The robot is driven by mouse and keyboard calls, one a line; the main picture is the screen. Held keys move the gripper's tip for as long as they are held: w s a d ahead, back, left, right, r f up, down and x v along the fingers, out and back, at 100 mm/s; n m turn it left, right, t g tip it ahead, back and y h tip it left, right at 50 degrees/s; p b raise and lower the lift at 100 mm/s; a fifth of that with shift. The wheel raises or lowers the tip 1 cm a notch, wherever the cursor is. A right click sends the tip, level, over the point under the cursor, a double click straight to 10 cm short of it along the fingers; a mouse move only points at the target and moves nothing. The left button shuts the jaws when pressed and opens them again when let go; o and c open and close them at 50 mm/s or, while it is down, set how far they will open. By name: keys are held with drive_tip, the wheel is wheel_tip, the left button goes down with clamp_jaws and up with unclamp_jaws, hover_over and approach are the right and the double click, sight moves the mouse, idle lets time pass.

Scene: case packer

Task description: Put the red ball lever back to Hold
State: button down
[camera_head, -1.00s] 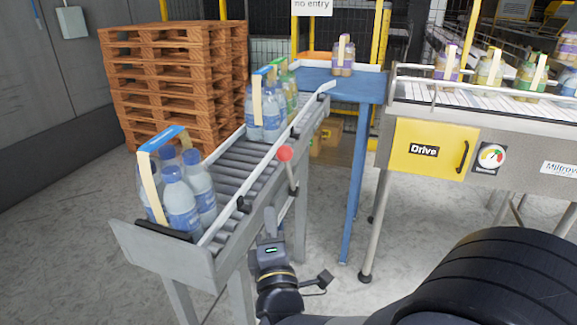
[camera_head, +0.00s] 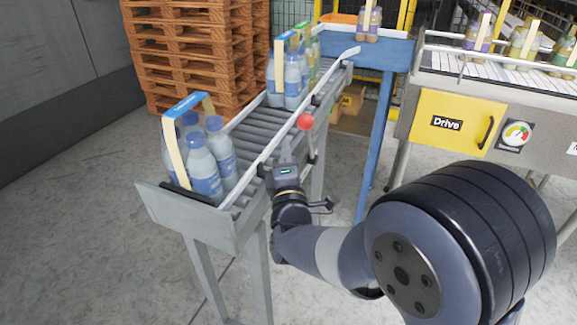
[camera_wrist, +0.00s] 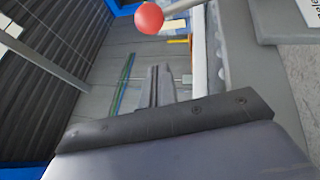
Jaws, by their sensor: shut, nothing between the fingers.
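The red ball (camera_head: 305,122) tops a short lever on the near side rail of the roller conveyor. Its pale shaft (camera_head: 311,150) runs down from the ball, leaning a little. No Hold marking is readable. My gripper (camera_head: 286,150) is shut and empty, just left of the lever and slightly below ball height in the picture. In the wrist view the red ball (camera_wrist: 149,18) is at the top edge, beyond the tips of my shut fingers (camera_wrist: 160,75). A gap shows between fingertips and ball there, and the shaft runs off to the upper right.
The roller conveyor (camera_head: 262,128) carries a near bottle pack (camera_head: 205,165) and others at its far end. A blue table leg (camera_head: 377,140) and the yellow Drive panel (camera_head: 447,122) stand to the right. Stacked pallets (camera_head: 195,55) are behind. Open floor lies at left.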

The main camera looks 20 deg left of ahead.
drive_tip(key=w, duration=0.1)
drive_tip(key=w+d+r, duration=0.1)
drive_tip(key=w, duration=0.1)
drive_tip(key=w+p, duration=0.1)
drive_tip(key=shift+w+d+r, duration=0.15)
drive_tip(key=shift+r, duration=0.05)
